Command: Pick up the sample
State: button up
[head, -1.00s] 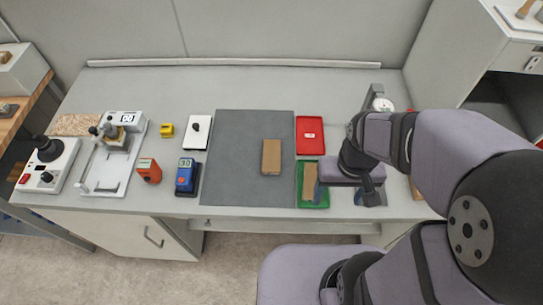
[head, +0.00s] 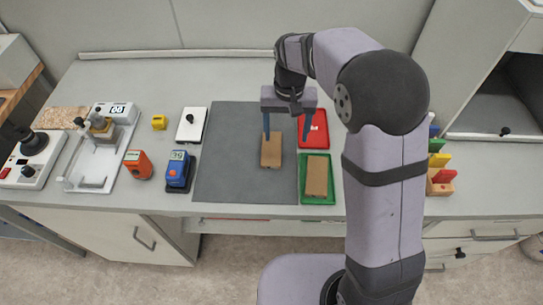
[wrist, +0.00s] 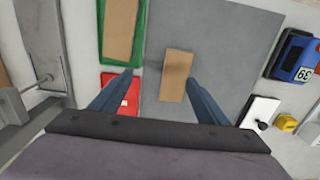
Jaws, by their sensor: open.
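A flat tan block (head: 271,150) lies on the dark grey mat (head: 230,150); it also shows in the wrist view (wrist: 176,76). A second tan block (head: 316,178) lies in the green tray (head: 329,197); in the wrist view it shows at the top left (wrist: 119,30). The frames do not tell which block is the sample. My gripper (head: 287,137) is open and empty above the mat's right part, pointing down. In the head view its left finger overlaps the mat block's far end. In the wrist view the mat block appears between and beyond the fingertips (wrist: 160,78).
A red tray (head: 320,140) with a small white label lies behind the green one. Left of the mat are a white plate with a black knob (head: 191,125), a blue meter (head: 178,170), an orange device (head: 138,163) and a yellow piece (head: 159,122). Coloured pieces (head: 438,170) stand far right.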

jog(key=b, duration=0.1)
send_over(272, 148)
notch_tip(272, 148, down, 3)
jog(key=shift+a+r, duration=0.15)
jog(key=shift+r, duration=0.05)
jog(key=shift+f+p, duration=1.7)
jog(key=shift+f, duration=1.95)
jog(key=c, duration=1.2)
